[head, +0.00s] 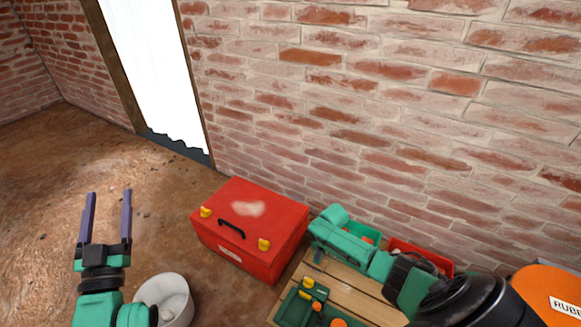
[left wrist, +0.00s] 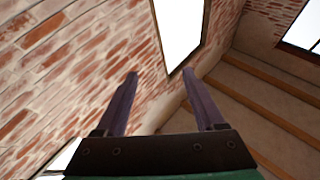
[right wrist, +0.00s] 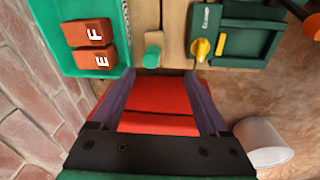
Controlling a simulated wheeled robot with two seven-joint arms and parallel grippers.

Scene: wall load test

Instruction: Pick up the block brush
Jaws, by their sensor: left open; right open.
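I cannot pick out the block brush for certain in any view. My left gripper (head: 109,192) is open and empty, raised over the brown floor at the left of the head view.
The red toolbox (head: 250,225) stands by the brick wall. The wooden surface (head: 350,290) holds a green case (head: 300,310), a green bin (right wrist: 60,40) of lettered red blocks (right wrist: 88,33) and a red bin (head: 430,258). A white bucket (head: 150,290) and orange container (head: 550,290) flank it.

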